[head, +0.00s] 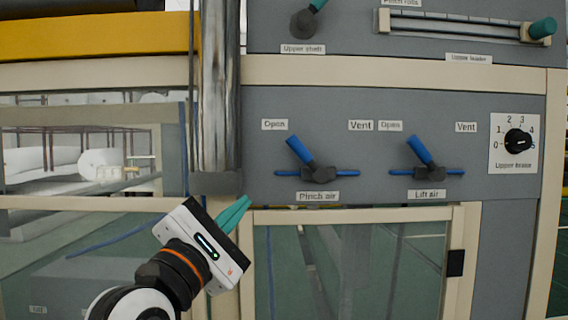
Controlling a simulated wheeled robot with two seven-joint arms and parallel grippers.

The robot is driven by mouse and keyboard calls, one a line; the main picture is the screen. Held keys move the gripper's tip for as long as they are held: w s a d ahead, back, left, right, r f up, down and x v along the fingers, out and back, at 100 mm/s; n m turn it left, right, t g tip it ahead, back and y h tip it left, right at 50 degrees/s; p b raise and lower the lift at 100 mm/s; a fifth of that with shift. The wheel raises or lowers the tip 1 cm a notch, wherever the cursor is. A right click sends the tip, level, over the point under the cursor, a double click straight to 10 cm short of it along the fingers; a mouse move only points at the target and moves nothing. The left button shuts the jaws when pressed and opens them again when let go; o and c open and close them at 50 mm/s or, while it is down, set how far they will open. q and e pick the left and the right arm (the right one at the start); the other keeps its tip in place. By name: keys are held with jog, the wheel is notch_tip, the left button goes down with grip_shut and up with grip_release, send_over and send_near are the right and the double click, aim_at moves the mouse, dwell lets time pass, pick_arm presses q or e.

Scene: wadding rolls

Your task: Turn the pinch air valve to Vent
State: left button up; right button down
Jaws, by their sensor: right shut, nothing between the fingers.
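The pinch air valve (307,159) is on the grey panel above the label "Pinch air". Its blue handle tilts up and to the left, toward the "Open" label (274,125). The "Vent" label (361,125) is up and to the right of the valve. My right gripper (246,203) is below and left of the valve, in front of the panel's lower edge. Its green fingers point up and right, are shut and empty, and are apart from the handle. My left gripper is not in view.
The similar lift air valve (425,160) is to the right, its blue handle also tilted left. An upper brake knob (518,141) is farther right. A shiny vertical cylinder (216,90) stands left of the panel. A framed glass door (355,265) is below.

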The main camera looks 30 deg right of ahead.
aim_at(306, 158)
jog(key=p+x, duration=0.2)
jog(key=x, duration=0.2)
jog(key=s+r+p+x, duration=0.1)
jog(key=p+x, duration=0.2)
jog(key=x, duration=0.1)
jog(key=s+p+x, duration=0.1)
jog(key=p+x, duration=0.1)
jog(key=x, duration=0.2)
jog(key=shift+d+r, duration=0.35)
jog(key=shift+d, duration=0.3)
jog(key=shift+w, duration=0.1)
